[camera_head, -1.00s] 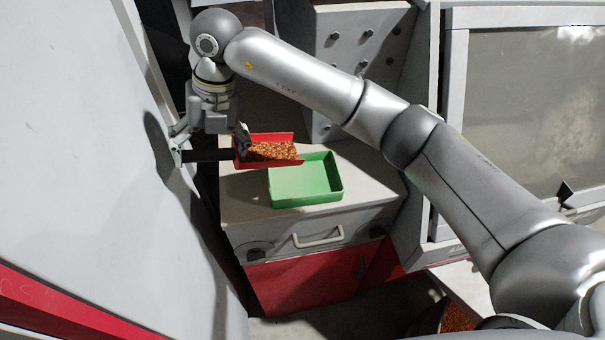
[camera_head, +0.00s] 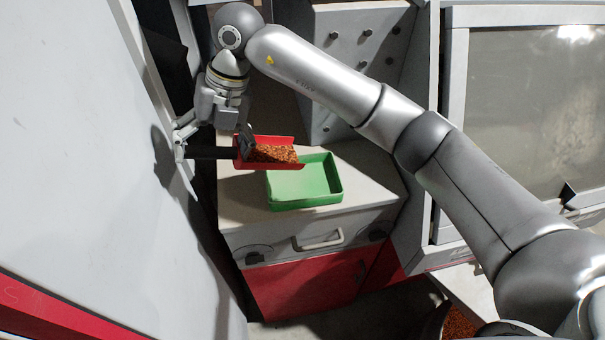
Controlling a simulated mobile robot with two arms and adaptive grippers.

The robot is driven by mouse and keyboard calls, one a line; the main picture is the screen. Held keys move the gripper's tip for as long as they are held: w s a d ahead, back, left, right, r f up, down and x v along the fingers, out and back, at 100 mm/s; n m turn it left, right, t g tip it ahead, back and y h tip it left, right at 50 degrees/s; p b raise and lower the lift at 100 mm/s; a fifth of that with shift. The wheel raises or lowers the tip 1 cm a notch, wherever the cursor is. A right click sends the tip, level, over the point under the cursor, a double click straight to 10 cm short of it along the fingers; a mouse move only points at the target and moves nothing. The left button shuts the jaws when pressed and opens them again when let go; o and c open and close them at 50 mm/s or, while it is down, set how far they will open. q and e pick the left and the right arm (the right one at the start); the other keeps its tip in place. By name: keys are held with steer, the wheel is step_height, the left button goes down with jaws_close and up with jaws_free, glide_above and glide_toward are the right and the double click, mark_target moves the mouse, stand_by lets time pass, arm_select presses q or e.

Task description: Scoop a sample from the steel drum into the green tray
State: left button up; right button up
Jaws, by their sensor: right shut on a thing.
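My right gripper (camera_head: 212,143) is shut on the red scoop (camera_head: 288,164) by its black handle (camera_head: 208,153). The scoop holds a heap of orange-brown granules (camera_head: 272,153). Its front end is above the back left part of the green tray (camera_head: 303,203). The green tray looks empty and sits on a light cabinet top. The steel drum (camera_head: 434,322) is mostly cut off at the bottom edge, with orange-brown granules inside. My left gripper is not in view.
The cabinet top (camera_head: 242,200) has bare space left of the tray. A large pale panel (camera_head: 90,150) stands close to the gripper's left side. A grey panel with knobs (camera_head: 350,60) rises behind the tray. A framed glass cabinet (camera_head: 525,110) stands at the right.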

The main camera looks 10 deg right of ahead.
steer(key=shift+d+r+b, duration=0.1)
steer(key=shift+d+b, duration=0.15)
steer(key=shift+b, duration=0.1)
steer(key=shift+w+d+r+y+b, duration=0.1)
steer(key=shift+d+r+y+b, duration=0.2)
steer(key=shift+d+y+b, duration=0.4)
steer(key=shift+r+y, duration=0.2)
steer(key=shift+y, duration=0.1)
steer(key=shift+a, duration=0.1)
steer(key=shift+d+r+b, duration=0.1)
steer(key=shift+d+b, duration=0.2)
steer(key=shift+w+d+r+y+b, duration=0.15)
steer(key=shift+d+r+y+b, duration=0.4)
steer(key=shift+d+y, duration=0.25)
steer(key=shift+d+r, duration=0.1)
steer(key=shift+r, duration=0.05)
